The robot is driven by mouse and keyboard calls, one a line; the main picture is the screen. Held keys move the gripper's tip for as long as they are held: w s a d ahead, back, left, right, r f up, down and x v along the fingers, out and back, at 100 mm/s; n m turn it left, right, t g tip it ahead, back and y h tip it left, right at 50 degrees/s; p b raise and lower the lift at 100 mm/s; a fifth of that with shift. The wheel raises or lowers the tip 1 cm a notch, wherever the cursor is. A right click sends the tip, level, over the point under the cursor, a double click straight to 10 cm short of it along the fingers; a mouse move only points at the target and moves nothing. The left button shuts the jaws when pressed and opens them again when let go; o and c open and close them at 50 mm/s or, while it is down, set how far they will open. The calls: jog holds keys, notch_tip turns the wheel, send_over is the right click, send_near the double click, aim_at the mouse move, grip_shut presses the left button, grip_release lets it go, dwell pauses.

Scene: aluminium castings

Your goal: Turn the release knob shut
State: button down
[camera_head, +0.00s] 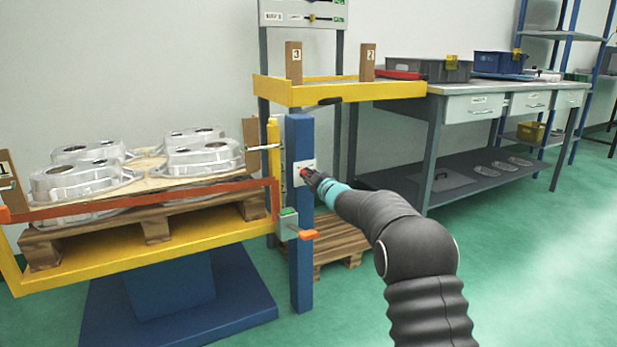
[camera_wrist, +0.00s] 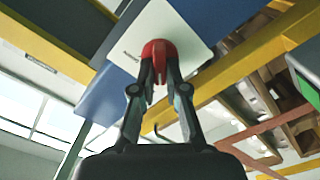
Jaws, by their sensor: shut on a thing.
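The release knob is red and sits on a pale plate (camera_head: 303,172) on the blue post (camera_head: 300,250). In the wrist view the red knob (camera_wrist: 158,50) stands in front of its white plate (camera_wrist: 143,32). My gripper (camera_wrist: 160,72) is shut on the knob, with one finger on each side of its lower part. In the head view my gripper (camera_head: 309,176) reaches the plate from the right and hides most of the knob. Small print shows on the plate left of the knob, too small to read.
Left of the post, a yellow platform (camera_head: 150,262) carries a wooden pallet with aluminium castings (camera_head: 78,178), behind an orange bar (camera_head: 140,201). An orange handle (camera_head: 308,234) juts out below the knob. A yellow-edged shelf (camera_head: 340,92) is above. Green floor is clear at right.

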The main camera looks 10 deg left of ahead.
jog(key=c, duration=1.2)
grip_release()
jog(key=v, duration=1.2)
